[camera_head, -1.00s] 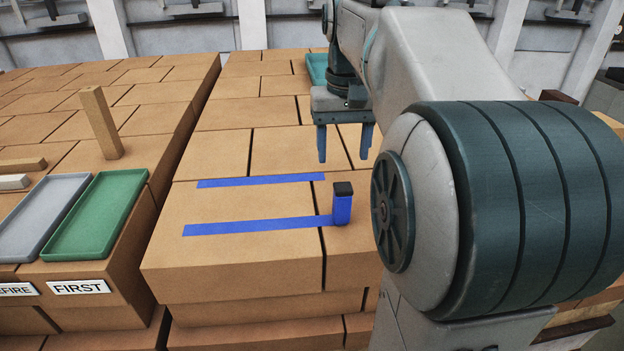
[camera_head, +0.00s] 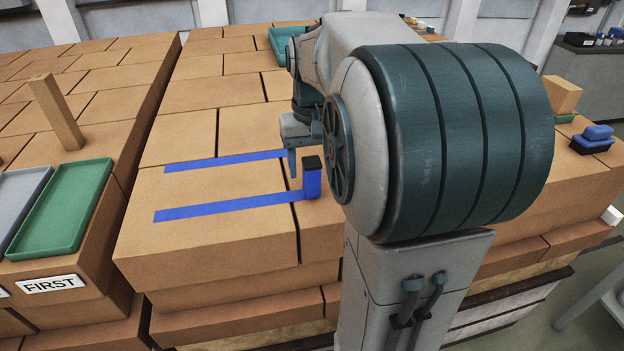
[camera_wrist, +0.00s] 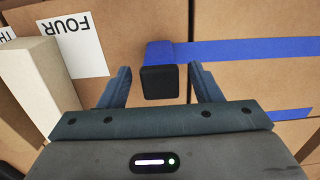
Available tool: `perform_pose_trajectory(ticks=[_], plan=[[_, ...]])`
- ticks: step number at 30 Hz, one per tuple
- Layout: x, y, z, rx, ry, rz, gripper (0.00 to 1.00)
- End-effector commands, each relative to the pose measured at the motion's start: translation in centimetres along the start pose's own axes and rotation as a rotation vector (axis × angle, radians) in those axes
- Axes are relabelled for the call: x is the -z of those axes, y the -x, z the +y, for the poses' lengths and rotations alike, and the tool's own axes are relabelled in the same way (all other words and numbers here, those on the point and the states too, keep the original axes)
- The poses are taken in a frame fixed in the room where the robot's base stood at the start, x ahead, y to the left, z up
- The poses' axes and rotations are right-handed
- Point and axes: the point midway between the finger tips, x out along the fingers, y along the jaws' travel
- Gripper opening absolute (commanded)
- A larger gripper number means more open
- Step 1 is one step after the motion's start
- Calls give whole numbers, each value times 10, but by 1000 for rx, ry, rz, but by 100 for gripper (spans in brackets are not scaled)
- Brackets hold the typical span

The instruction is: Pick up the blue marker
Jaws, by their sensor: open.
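The blue marker (camera_head: 312,182) is a small upright blue block with a black top. It stands at the right end of the nearer blue tape strip on the brown boxes. In the wrist view the marker (camera_wrist: 160,84) shows mostly as its black top, between my two fingers in the picture. My gripper (camera_wrist: 160,68) is open and empty. In the head view my gripper (camera_head: 292,162) points down just behind and left of the marker; one finger shows and the other seems hidden by my arm. I cannot tell the exact height gap.
Two blue tape strips (camera_head: 235,206) lie left of the marker. A green tray (camera_head: 62,210), a grey tray (camera_head: 15,200) and an upright wooden block (camera_head: 57,112) are at the left. A blue object on a black base (camera_head: 597,134) is at the right. A pale block (camera_wrist: 38,85) shows in the wrist view.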

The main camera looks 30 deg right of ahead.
Motion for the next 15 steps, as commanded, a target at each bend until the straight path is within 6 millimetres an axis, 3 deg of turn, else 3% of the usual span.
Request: perform_pose_trajectory(ticks=[6, 13, 15], plan=[[0, -24, 0, 0, 0, -1, 58], [0, -26, 0, 0, 0, 0, 58], [0, -26, 0, 0, 0, 0, 42]])
